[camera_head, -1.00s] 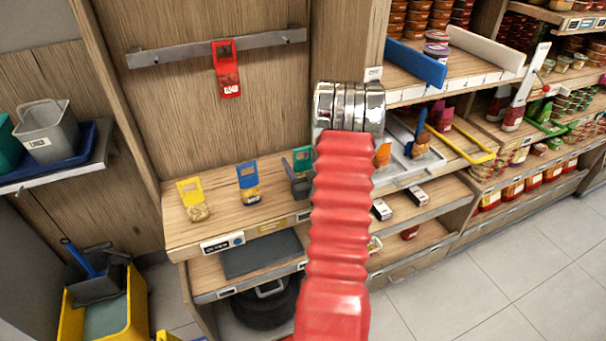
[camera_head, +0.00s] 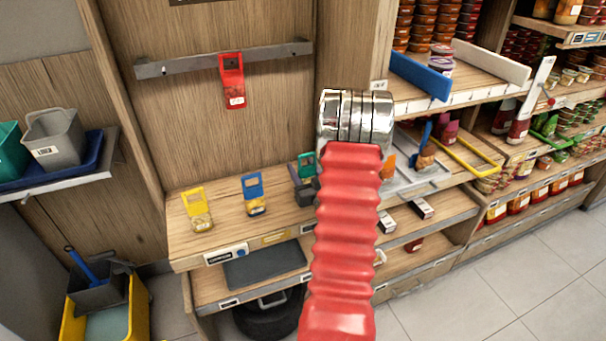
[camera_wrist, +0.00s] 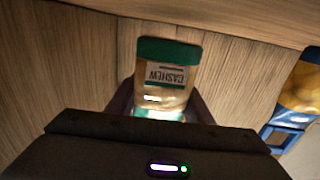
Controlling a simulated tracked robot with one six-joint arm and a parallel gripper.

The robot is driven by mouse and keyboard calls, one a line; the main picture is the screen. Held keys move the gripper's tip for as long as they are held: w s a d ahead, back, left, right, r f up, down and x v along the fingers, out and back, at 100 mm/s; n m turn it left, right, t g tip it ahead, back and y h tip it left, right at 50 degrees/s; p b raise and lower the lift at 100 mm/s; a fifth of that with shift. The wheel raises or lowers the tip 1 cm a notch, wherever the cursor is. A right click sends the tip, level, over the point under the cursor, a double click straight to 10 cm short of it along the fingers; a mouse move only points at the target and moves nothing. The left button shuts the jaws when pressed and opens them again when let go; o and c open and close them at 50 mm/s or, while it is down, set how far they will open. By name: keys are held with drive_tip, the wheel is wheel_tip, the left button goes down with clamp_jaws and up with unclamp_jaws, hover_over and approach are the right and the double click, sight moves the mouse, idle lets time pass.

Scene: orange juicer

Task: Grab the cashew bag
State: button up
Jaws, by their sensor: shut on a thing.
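The cashew bag (camera_wrist: 167,75) has green ends and a clear middle with a label reading CASHEW, upside down in the wrist view. My gripper (camera_wrist: 162,100) is shut on it, with one dark finger on either side. In the head view, the green top of the cashew bag (camera_head: 306,161) shows at the wooden shelf, just above my dark gripper (camera_head: 303,187). My red arm hides part of the gripper there. I cannot tell whether the bag still touches the shelf.
A blue bag (camera_head: 254,195) and a yellow bag (camera_head: 197,210) stand to the left on the shelf (camera_head: 225,205). A red bag (camera_head: 233,82) hangs on the metal rail above. A grey tray (camera_head: 420,178) lies to the right.

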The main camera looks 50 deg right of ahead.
wheel_tip(320, 180, up, 8)
idle(0.5)
idle(0.5)
